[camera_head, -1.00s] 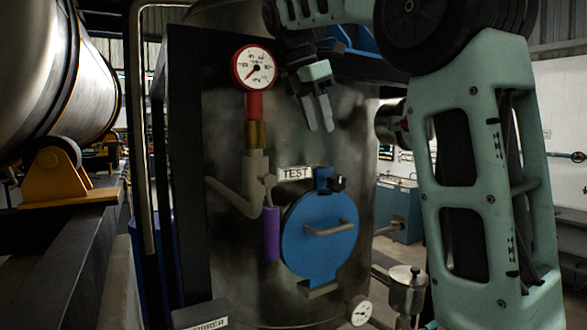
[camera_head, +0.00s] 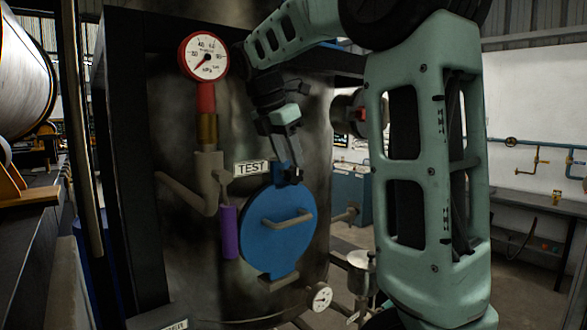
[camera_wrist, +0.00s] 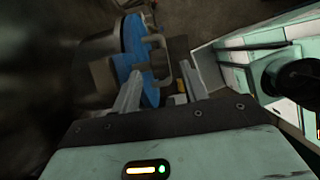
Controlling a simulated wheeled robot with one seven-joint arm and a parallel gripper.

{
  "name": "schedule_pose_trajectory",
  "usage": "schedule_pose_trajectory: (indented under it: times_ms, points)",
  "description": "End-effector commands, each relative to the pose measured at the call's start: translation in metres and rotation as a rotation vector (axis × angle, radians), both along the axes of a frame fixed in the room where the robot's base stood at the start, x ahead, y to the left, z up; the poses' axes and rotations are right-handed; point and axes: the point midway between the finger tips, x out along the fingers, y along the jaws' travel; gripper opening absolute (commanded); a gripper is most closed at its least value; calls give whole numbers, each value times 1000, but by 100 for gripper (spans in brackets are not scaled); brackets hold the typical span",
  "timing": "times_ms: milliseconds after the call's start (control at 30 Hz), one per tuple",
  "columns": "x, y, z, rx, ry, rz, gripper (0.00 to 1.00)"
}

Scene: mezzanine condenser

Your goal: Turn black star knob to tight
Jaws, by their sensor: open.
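The black star knob (camera_head: 294,174) sits at the top of the round blue hatch door (camera_head: 262,240), beside a blue clamp block (camera_head: 283,174). It is small and partly hidden by my gripper. My gripper (camera_head: 283,152) points down just above the knob and clamp block, fingers apart and nothing seen between them. I cannot tell whether a finger touches the knob. In the wrist view my gripper (camera_wrist: 160,78) is open, with the blue door (camera_wrist: 140,45) and its bar handle (camera_wrist: 158,48) beyond the fingertips. I cannot make out the knob clearly there.
The door is on a dark metal tank (camera_head: 215,285). A TEST label (camera_head: 251,167), a purple-gripped lever (camera_head: 230,232) and a red pressure gauge (camera_head: 203,56) are to the left. A small dial (camera_head: 320,296) is low right. A blue cabinet (camera_head: 350,190) stands behind.

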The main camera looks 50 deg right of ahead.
Motion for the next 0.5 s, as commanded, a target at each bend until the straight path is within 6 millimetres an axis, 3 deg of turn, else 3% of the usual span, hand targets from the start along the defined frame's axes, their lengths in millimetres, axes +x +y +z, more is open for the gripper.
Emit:
schedule_pose_trajectory:
  times_ms: [200,500]
  points:
    - [-3,-12,-30,1,3,0,44]
    - [-4,-18,-44,0,0,0,44]
